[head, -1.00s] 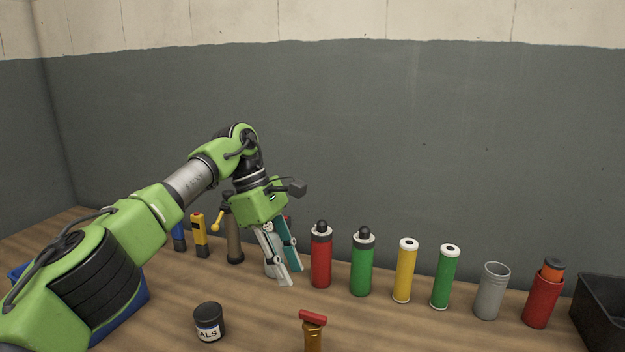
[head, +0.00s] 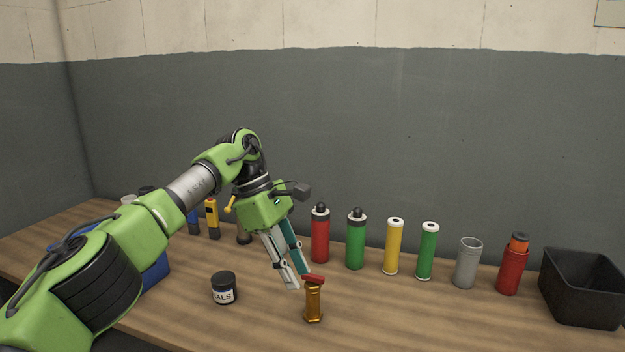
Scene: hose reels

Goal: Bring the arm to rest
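My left arm comes in from the left, bent at the wrist. Its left gripper (head: 298,280) points down and to the right above the table. Its two fingers stand a little apart, with nothing seen held between them. The tips show close to the red top of a brass-coloured fitting (head: 313,303); I cannot tell whether they touch it. A teal surface shows along the fingers; what it belongs to is unclear. My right gripper is not in view.
Along the back stand a red bottle (head: 320,240), a green bottle (head: 356,245), yellow (head: 394,248) and green (head: 427,252) tubes, a grey cup (head: 467,265) and a red holder (head: 511,273). A black bin (head: 575,310) is at right. A dark jar (head: 223,289) stands in front.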

